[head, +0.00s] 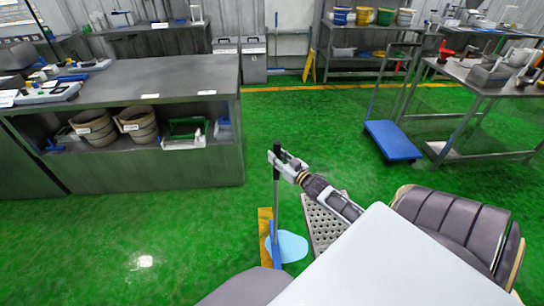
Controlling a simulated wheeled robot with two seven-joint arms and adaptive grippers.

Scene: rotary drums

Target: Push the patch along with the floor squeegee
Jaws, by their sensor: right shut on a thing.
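The floor squeegee (276,205) stands nearly upright, with a grey pole, a black top and a blue foot at the floor. My right gripper (279,160) is shut around the upper part of its pole. The patch (292,246) is a flat light-blue shape on the green floor, just right of the squeegee's foot. The foot overlaps the patch's left edge in the picture; whether they touch I cannot tell. My left gripper is not in view.
An orange-yellow strip (264,226) lies left of the squeegee. A perforated metal plate (322,222) is to the right, near a dark padded chair (455,222). A grey workbench (150,90) stands at left; a blue trolley (392,140) at right. The floor at left is open.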

